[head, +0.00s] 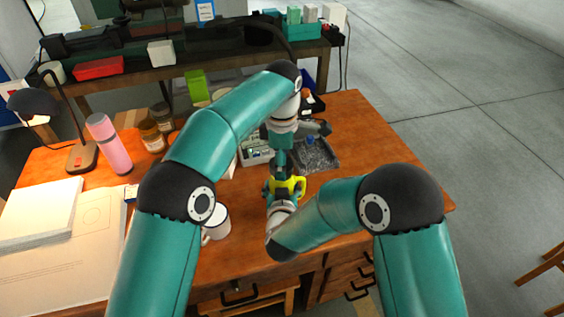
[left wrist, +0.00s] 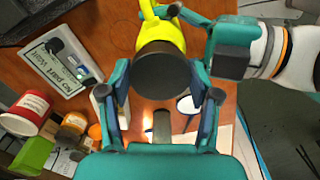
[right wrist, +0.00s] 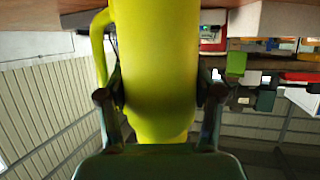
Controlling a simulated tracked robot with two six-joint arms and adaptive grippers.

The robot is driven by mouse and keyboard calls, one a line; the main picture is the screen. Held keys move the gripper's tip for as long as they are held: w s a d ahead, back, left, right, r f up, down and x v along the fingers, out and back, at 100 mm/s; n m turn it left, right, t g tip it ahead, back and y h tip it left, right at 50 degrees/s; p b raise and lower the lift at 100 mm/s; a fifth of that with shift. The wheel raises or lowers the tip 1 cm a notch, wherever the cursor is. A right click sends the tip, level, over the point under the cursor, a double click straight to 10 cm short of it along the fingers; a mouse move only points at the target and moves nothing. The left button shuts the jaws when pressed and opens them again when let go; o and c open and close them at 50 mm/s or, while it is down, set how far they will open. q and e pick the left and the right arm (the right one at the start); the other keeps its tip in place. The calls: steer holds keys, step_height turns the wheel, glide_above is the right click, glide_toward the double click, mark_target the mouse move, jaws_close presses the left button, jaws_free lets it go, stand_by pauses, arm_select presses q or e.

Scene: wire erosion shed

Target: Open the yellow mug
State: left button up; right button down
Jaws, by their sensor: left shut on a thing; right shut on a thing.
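The yellow mug (head: 301,185) is held above the front middle of the wooden desk, its handle to the right in the head view. My left gripper (head: 281,171) comes down on it from above. In the left wrist view the left fingers are shut on the mug's dark round lid (left wrist: 162,62), which sits against the yellow body (left wrist: 163,33). My right gripper (right wrist: 158,96) is shut around the mug body (right wrist: 155,60), fingers on both sides, handle at left in that view. In the head view the right fingers and most of the mug are hidden.
On the desk (head: 365,175) a white mug (head: 217,223) stands left of the grippers. A pink flask (head: 108,143), jars (head: 152,136), a lamp (head: 82,155) and papers (head: 40,215) are further left. A dark speckled tray (head: 320,160) lies behind. The desk's right side is clear.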

arm_select(q)
steer(key=shift+r, duration=1.85)
arm_select(e)
steer(key=shift+c, duration=0.6)
jaws_free()
